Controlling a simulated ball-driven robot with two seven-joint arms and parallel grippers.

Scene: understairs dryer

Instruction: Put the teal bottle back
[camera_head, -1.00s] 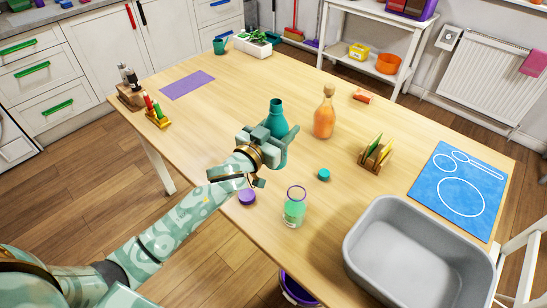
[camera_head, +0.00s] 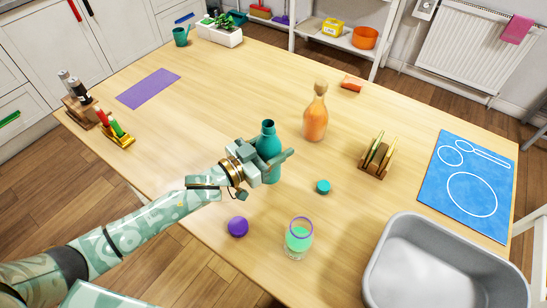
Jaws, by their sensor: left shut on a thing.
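The teal bottle (camera_head: 268,141) is upright near the middle of the table, with its open neck at the top. My left gripper (camera_head: 270,167) is shut on its body, and the fingers hide part of it. I cannot tell whether its base touches the table. A small teal cap (camera_head: 323,187) lies on the table to the right of the gripper. A glass (camera_head: 299,240) with green liquid and a purple rim stands nearer to me. My right gripper is not in view.
An orange bottle (camera_head: 315,115) with a stopper stands behind and right. A wooden rack (camera_head: 376,158), blue mat (camera_head: 465,185) and grey tub (camera_head: 372,285) are at right. A purple ball-like thing (camera_head: 238,227) is in front. A purple mat (camera_head: 148,89) lies far left. The table's back middle is clear.

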